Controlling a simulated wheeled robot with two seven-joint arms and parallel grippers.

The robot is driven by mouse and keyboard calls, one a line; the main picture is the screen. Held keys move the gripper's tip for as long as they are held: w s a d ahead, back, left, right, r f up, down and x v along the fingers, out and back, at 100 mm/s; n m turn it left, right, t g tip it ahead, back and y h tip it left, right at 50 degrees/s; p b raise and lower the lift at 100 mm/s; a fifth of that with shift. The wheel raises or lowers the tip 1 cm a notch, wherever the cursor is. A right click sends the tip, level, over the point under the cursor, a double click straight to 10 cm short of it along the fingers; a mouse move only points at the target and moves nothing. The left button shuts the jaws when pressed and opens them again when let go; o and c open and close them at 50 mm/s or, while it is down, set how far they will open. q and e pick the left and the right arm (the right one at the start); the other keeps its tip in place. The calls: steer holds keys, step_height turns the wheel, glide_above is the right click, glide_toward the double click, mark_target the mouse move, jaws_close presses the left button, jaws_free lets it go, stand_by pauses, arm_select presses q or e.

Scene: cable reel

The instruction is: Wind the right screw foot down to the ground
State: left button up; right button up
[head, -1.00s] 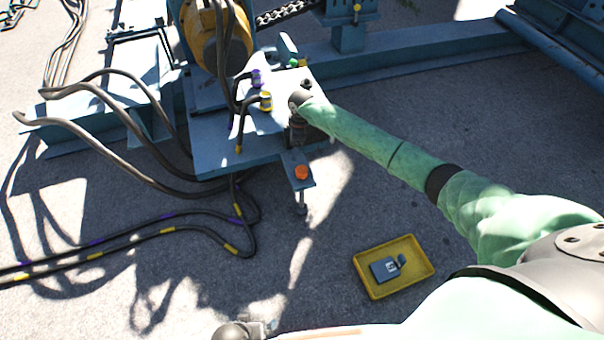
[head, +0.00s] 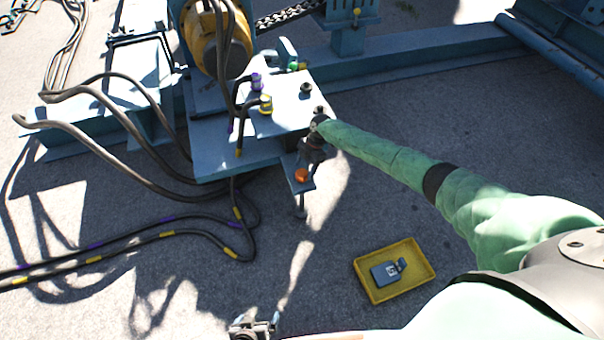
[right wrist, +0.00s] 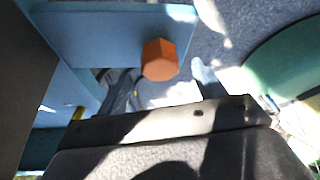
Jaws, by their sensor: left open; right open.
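The right screw foot has an orange hex head (head: 301,176) on a small blue bracket at the platform's front corner. Its rod and foot pad (head: 300,211) hang below, close to the ground; I cannot tell whether the pad touches. In the right wrist view the orange head (right wrist: 160,60) sits at the blue bracket's edge, beyond my dark gripper body. My right gripper (head: 309,155) is open, just above and behind the orange head and apart from it; its fingertips are hard to make out. My left gripper (head: 255,324) is open and empty at the bottom edge of the head view.
The blue platform (head: 215,150) carries purple (head: 256,82) and yellow (head: 265,104) cable connectors. Black cables (head: 150,235) lie on the ground at left. A yellow tray (head: 417,278) with a grey device (head: 385,272) stands at right. Ground between tray and platform is clear.

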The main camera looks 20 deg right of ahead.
mark_target(303, 172)
steer(key=shift+x, duration=1.8)
steer(key=shift+c, duration=0.4)
steer(key=c, duration=0.9)
